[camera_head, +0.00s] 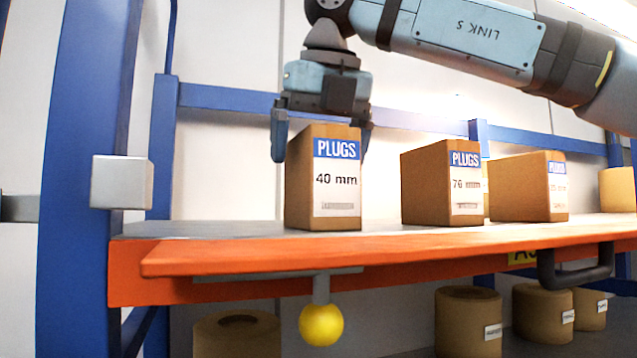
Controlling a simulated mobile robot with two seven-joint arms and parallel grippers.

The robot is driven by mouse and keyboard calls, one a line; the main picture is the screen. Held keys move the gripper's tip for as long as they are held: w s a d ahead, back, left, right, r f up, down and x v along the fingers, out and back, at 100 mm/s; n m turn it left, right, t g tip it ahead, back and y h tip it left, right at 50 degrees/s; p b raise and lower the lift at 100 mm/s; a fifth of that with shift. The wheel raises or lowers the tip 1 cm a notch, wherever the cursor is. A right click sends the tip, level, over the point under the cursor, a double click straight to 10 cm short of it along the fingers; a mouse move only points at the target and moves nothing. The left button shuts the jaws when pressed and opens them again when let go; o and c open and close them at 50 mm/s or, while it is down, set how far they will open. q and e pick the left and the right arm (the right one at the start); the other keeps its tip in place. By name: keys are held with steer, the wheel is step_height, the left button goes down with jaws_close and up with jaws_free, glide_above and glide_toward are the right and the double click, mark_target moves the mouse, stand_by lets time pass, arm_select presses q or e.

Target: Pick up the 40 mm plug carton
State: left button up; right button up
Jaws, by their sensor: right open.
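The 40 mm plug carton (299,195) stands upright at the left of the shelf. It is brown, with a blue and white label reading "PLUGS 40 mm" facing me. My right gripper (321,140) points down over it from above. Its fingers are open, one at the carton's left side and one at its right, near the top. The right finger is partly hidden behind the carton. I cannot tell whether either finger touches it. The carton rests on the shelf. My left gripper is not in view.
A 70-something mm plug carton (425,188) and a third carton (520,190) stand to the right on the orange-edged shelf (400,250). A blue post (85,150) with a grey block (122,182) is at left. A yellow knob (321,325) hangs below; rolls (468,320) sit lower.

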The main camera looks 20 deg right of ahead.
steer(key=c, duration=1.2)
steer(key=shift+r, duration=0.1)
